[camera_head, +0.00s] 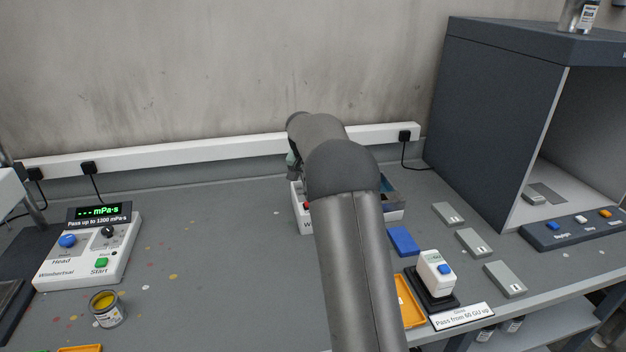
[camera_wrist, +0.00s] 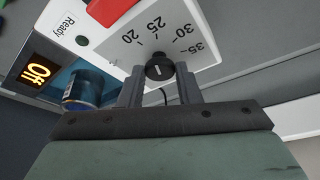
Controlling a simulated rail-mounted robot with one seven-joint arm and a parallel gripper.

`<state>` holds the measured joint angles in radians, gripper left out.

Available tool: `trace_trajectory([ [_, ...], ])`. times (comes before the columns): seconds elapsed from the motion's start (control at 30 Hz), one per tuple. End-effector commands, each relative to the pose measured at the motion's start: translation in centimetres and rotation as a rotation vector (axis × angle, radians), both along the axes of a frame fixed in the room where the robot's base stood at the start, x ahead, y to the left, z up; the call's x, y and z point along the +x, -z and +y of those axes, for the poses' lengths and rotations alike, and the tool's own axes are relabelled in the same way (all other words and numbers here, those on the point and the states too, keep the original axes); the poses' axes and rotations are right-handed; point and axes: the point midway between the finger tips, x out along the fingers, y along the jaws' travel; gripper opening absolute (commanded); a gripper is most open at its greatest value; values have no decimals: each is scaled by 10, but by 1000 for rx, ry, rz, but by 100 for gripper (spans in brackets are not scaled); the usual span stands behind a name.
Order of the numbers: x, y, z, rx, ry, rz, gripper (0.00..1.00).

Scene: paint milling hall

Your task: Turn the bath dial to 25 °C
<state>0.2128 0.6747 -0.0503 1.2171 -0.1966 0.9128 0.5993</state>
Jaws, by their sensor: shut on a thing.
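The bath dial (camera_wrist: 159,66) is a black round knob on a white panel with printed marks 20, 25, 30 and 35 in the wrist view. My gripper (camera_wrist: 160,88) is shut on the dial, with one grey finger on each side of it. A small pale mark shows on the knob, but I cannot tell which number it points to. The bath display (camera_wrist: 38,70) reads "Off" in orange. In the head view my arm hides most of the white bath (camera_head: 298,212), and the dial and gripper are out of sight behind it.
A red switch (camera_wrist: 110,10) and a "Ready" label (camera_wrist: 65,26) are near the dial. A blue-labelled can (camera_wrist: 82,90) stands in the bath. A viscometer (camera_head: 90,255) stands left, a dark booth (camera_head: 490,110) right. The bench between viscometer and bath is mostly clear.

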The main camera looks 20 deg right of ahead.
Motion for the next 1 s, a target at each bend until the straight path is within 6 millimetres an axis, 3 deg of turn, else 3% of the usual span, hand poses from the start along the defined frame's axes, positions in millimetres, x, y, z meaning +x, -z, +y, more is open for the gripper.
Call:
trace_trajectory([
  [0.3,1,-1,1,-1,135,-1,8],
  [0.87,2,-1,1,1,166,-2,8],
  [0.9,2,-1,1,1,166,-2,42],
  [0.93,2,-1,1,0,165,-2,50],
  [1.0,2,-1,1,0,165,-2,52],
])
